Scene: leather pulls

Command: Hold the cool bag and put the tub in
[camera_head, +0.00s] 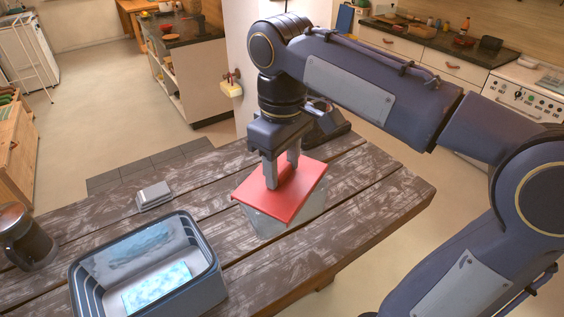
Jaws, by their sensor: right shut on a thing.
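The tub (283,225) has a red lid (300,188) and a pale, see-through body. It is over the right part of the wooden table. My right gripper (282,176) comes down from above and is shut on the tub at its lid. I cannot tell whether the tub's base touches the table. The cool bag (205,290) is a blue-grey open box at the front left, cut off by the lower picture edge. A pale blue patterned pack (157,288) lies inside it. The tub is apart from the bag, to its upper right. My left gripper is not in view.
A small grey box (153,195) lies on the table (375,205) behind the bag. A dark jug (25,237) stands at the far left. A dark object (335,122) is behind my right gripper. Bare planks separate the bag and tub.

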